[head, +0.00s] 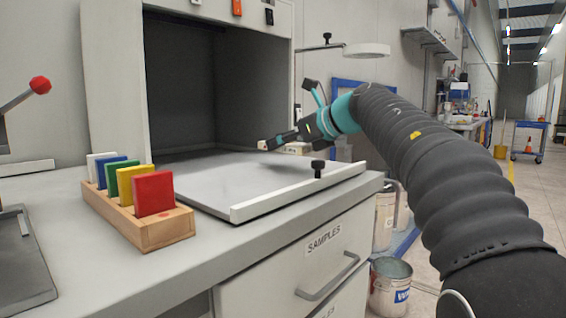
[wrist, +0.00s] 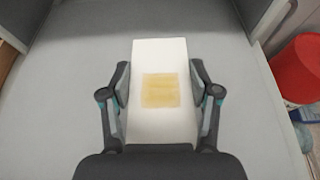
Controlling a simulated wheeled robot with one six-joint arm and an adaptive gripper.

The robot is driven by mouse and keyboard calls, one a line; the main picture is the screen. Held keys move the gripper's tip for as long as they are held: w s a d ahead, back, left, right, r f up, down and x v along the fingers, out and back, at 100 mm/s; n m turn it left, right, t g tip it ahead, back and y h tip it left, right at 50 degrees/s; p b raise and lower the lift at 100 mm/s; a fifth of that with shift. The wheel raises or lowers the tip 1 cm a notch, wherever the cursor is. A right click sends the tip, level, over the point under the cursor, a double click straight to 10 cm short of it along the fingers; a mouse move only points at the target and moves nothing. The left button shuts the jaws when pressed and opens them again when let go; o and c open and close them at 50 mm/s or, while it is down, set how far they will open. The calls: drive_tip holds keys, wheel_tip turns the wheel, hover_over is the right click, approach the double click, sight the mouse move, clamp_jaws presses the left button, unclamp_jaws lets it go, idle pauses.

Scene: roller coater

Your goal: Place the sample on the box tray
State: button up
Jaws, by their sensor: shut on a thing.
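My gripper (head: 272,144) is shut on the sample, a flat white panel (wrist: 160,118) with a yellowish square patch in its middle. In the wrist view the fingers press on its left and right long edges. In the head view only a small pale bit shows at the fingertips, so I cannot tell its tilt there. The box tray (head: 205,187) is a flat grey plate with a white front rail, reaching out from the open dark box (head: 215,85). My gripper is above its right rear part. The tray also shows below the panel in the wrist view (wrist: 75,95); the gap between them is unclear.
A wooden rack (head: 150,232) with several coloured panels stands left of the tray. A black knob (head: 318,168) rises at the tray's front right. A round white lamp head (head: 367,50) hangs behind my arm. A red bucket (wrist: 298,68) is at right in the wrist view.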

sight(284, 169)
drive_tip(key=shift+w+a+f, duration=0.15)
drive_tip(key=shift+f+b, duration=0.85)
drive_tip(key=shift+f, duration=1.1)
drive_tip(key=shift+f, duration=0.15)
drive_tip(key=o, duration=1.2)
drive_tip(key=shift+c, duration=0.2)
drive_tip(key=shift+r, duration=0.2)
drive_tip(key=p+v, duration=0.1)
drive_tip(key=v, duration=1.1)
